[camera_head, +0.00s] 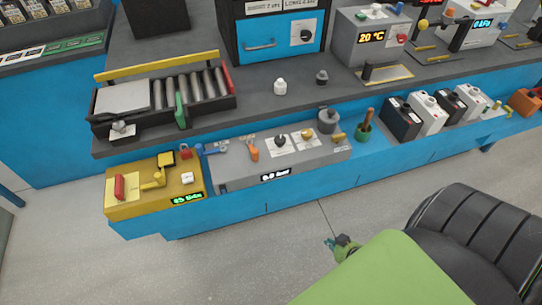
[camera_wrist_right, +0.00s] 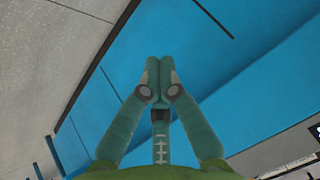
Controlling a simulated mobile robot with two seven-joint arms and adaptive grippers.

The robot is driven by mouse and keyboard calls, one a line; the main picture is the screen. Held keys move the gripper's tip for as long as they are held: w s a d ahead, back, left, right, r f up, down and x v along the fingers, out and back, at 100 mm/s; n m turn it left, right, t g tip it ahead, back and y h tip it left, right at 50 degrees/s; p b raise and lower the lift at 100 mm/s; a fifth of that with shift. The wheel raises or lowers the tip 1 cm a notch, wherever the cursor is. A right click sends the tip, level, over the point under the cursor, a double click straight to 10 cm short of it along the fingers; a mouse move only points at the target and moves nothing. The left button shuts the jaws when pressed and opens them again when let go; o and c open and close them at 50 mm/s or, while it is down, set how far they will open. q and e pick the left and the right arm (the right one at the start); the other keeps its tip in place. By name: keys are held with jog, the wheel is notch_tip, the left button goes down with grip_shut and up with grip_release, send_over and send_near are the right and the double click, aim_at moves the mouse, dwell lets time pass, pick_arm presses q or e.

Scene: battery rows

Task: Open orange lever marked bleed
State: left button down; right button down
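The orange lever (camera_head: 253,150) stands on the grey panel box (camera_head: 232,179), which sits on the low blue shelf. Its marking is too small to read. My right gripper (camera_head: 329,241) shows small in the head view, over the floor in front of the shelf and well apart from the lever. In the right wrist view my right gripper (camera_wrist_right: 159,66) has its fingertips together with nothing between them. It points at a plain blue surface (camera_wrist_right: 215,75), and the lever is not in that view. My left gripper is in neither view.
A blue lever (camera_head: 209,150) and a red padlock (camera_head: 186,152) are left of the orange lever. Dials and a grey knob (camera_head: 328,121) are right of it. A yellow box (camera_head: 130,205) adjoins on the left. The floor (camera_head: 270,260) in front is clear.

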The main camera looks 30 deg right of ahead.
jog(key=w+d+r+m+t+y+b, duration=0.1)
jog(key=w+d+r+m+t+b, duration=0.2)
jog(key=w+r, duration=0.5)
jog(key=m+t+y+b, duration=0.2)
jog(key=m+t+y, duration=0.3)
jog(key=t+y, duration=0.1)
send_near(270, 162)
jog(key=s+d+r, duration=0.2)
jog(key=d+r, duration=0.2)
jog(key=shift+w+a+f, duration=0.15)
jog(key=x, duration=0.9)
jog(key=shift+w+f, duration=0.1)
jog(key=shift+w, duration=0.05)
jog(key=w+a, duration=0.2)
jog(key=a, duration=0.1)
jog(key=shift+p, duration=0.35)
jog(key=shift+w+a, duration=0.15)
jog(key=shift+a, duration=0.3)
jog(key=shift+m, duration=0.3)
